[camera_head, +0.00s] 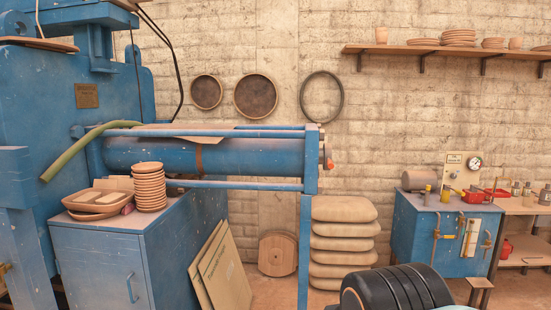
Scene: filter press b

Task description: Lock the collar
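The blue filter press fills the left side, with a horizontal blue cylinder (250,157) between long tie bars (240,185). A narrow rust-brown band (199,158) circles the cylinder. A blue end plate (311,160) closes its right end. A small round fitting with a red-orange part (329,160) sticks out on the far side of that plate, seen edge-on. I cannot tell which of these is the collar, or whether it is locked. No gripper fingers show in this view.
A blue cabinet (95,265) carries stacked bowls (150,188) and trays. Flat boards (225,275) lean against it. Stacked sacks (343,240) stand right of the blue post (304,250). A blue pump unit (435,245) with a gauge (474,163) stands right, beside a bench. A shelf (440,49) hangs above.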

